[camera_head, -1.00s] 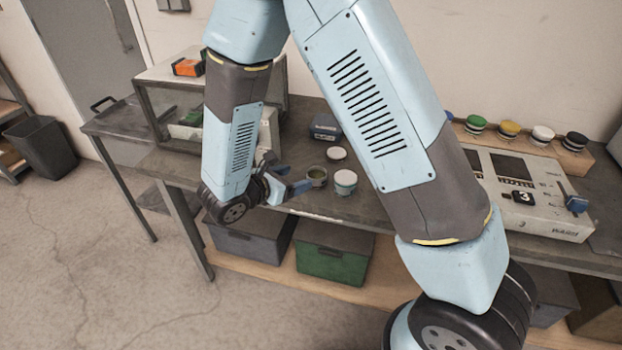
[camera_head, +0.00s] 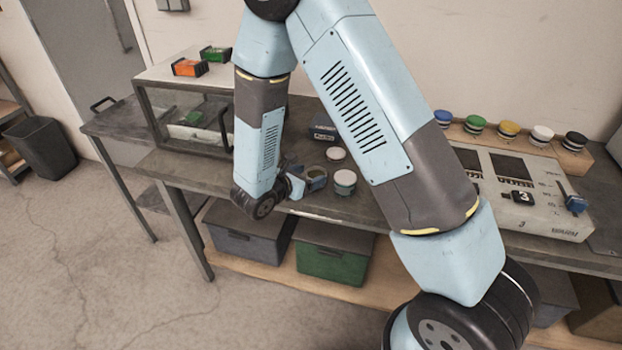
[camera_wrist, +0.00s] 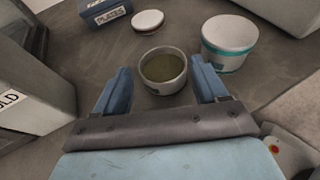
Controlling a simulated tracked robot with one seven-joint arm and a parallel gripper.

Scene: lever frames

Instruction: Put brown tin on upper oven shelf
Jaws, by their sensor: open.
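An open round tin with a grey wall and olive-brown contents (camera_wrist: 163,72) stands upright on the workbench; I take it for the brown tin. In the head view the tin (camera_head: 317,173) is partly hidden by my gripper (camera_head: 304,182). In the wrist view my gripper (camera_wrist: 161,75) is open, with one blue finger on each side of the tin, close to its wall; contact cannot be told. The oven (camera_head: 147,112) is the glass-fronted box at the bench's left, with a dark upright handle (camera_head: 226,101). A green item (camera_head: 194,118) shows behind its glass.
A white tub with a teal band (camera_wrist: 229,40) stands right of the tin. A white lid (camera_wrist: 147,20) and a blue PLATES box (camera_wrist: 105,12) lie behind it. An orange item (camera_head: 190,67) and a green item (camera_head: 215,54) rest on the oven top.

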